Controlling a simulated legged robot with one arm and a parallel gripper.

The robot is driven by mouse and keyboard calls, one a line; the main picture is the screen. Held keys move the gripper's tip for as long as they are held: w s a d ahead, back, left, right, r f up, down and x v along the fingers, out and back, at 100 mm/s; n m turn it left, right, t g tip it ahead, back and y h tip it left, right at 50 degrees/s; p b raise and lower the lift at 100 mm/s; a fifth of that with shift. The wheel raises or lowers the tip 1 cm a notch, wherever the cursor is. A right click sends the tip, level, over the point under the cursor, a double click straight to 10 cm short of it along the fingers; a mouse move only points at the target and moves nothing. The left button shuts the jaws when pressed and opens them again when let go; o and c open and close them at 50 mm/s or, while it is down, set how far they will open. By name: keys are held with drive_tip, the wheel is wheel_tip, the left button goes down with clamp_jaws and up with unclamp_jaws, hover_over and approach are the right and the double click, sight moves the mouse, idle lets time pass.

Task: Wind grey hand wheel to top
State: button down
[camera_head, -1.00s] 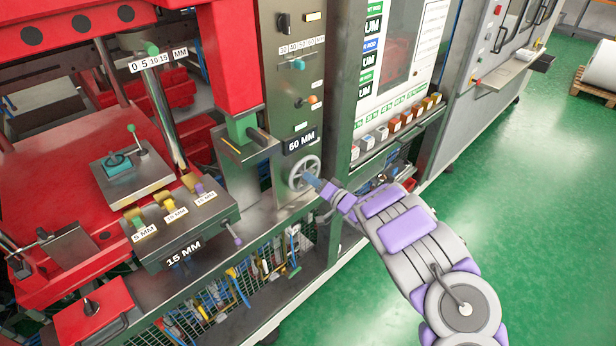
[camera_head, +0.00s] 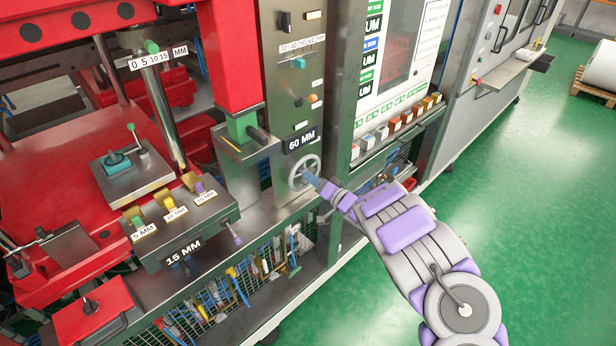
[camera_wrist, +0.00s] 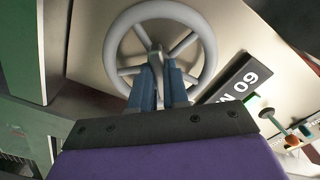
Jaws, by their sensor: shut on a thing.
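The grey hand wheel (camera_head: 304,172) is on the lower part of the grey machine column, just under the black "60 MM" label (camera_head: 301,140). In the wrist view the wheel (camera_wrist: 205,42) shows its round rim and several spokes. My gripper (camera_head: 314,182) reaches the wheel from the lower right. In the wrist view my gripper's blue fingers (camera_wrist: 158,70) are shut on the wheel near its middle, at a spoke or the hub; which one I cannot tell. The fingers hide the lower middle of the wheel.
Above the wheel the column carries a scale label (camera_head: 302,44), a teal pointer (camera_head: 299,63) and an orange-tipped knob (camera_head: 312,99). A shelf of small coloured blocks (camera_head: 396,125) lies to the right. A red press with a green block (camera_head: 241,127) is to the left.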

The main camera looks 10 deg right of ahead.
drive_tip(key=shift+d+f+n+b, duration=0.15)
drive_tip(key=shift+n+b, duration=1.75)
drive_tip(key=shift+n, duration=0.1)
drive_tip(key=shift+n, duration=0.3)
drive_tip(key=shift+d+n+b, duration=0.1)
drive_tip(key=shift+n+b, duration=1.55)
drive_tip(key=shift+n, duration=0.55)
drive_tip(key=n, duration=0.4)
drive_tip(key=shift+n, duration=0.4)
